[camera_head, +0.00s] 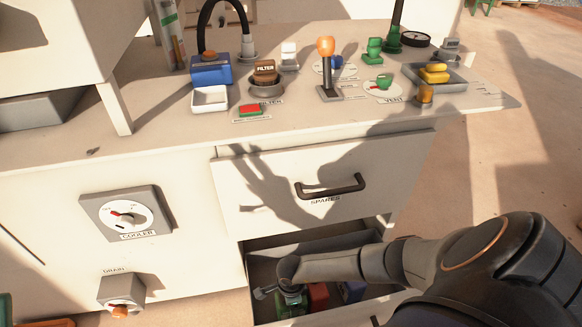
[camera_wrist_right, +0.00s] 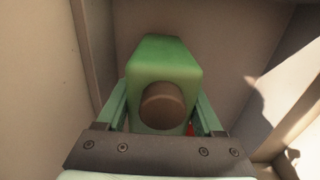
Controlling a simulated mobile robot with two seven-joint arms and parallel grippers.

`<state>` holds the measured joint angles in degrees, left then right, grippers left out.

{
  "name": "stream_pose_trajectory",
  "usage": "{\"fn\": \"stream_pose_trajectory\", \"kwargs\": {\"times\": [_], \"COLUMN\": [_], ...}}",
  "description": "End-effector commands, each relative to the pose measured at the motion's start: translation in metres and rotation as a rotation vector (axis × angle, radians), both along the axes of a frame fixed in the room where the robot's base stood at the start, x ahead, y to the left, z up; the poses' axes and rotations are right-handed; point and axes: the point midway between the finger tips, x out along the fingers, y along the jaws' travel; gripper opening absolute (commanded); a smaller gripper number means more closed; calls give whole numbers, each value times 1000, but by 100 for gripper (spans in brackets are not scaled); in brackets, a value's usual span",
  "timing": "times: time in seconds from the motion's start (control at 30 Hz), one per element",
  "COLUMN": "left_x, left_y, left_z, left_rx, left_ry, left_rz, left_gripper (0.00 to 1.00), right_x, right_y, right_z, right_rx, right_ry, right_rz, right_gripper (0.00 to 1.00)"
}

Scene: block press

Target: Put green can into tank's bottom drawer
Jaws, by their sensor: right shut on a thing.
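The green can (camera_wrist_right: 165,62) is a boxy green container with a round brown cap, seen close in the right wrist view. My right gripper (camera_wrist_right: 160,118) is shut on it, with a finger on each side. In the head view my right arm reaches down into the open bottom drawer (camera_head: 262,266), and the green can (camera_head: 291,303) shows low inside the drawer, partly hidden by my wrist. I cannot tell whether the can touches the drawer floor. My left gripper is not in view.
A red object (camera_head: 318,295) and a blue object (camera_head: 352,290) lie in the drawer beside the can. The top drawer (camera_head: 260,190) above is shut. The counter carries a blue box (camera_head: 211,70), an orange-knobbed lever (camera_head: 326,65) and a yellow item (camera_head: 435,72).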

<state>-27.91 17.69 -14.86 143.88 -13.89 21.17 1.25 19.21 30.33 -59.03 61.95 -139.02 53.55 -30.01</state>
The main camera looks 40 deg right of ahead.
Motion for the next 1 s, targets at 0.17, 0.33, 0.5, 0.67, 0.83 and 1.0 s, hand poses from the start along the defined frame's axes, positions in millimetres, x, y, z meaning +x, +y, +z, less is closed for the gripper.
{"fn": "stream_pose_trajectory", "kwargs": {"times": [0.17, 0.33, 0.5, 0.67, 0.83, 1.0], "left_x": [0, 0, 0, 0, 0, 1], "left_y": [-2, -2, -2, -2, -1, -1], "left_z": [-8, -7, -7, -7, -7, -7], "left_rx": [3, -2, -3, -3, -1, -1], "left_ry": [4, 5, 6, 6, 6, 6], "left_rz": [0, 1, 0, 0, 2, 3], "left_gripper": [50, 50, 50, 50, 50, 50], "right_x": [1, 1, 1, 0, 0, 0], "right_y": [1, 0, 0, 0, 0, 0], "right_z": [-10, -9, -13, -12, -12, -12], "right_rx": [1, 1, 0, 0, 0, 0], "right_ry": [-2, -3, -1, -1, 0, 0], "right_rz": [0, 0, 0, 0, 0, 0], "right_gripper": [0, 0, 71, 89, 99, 99]}}
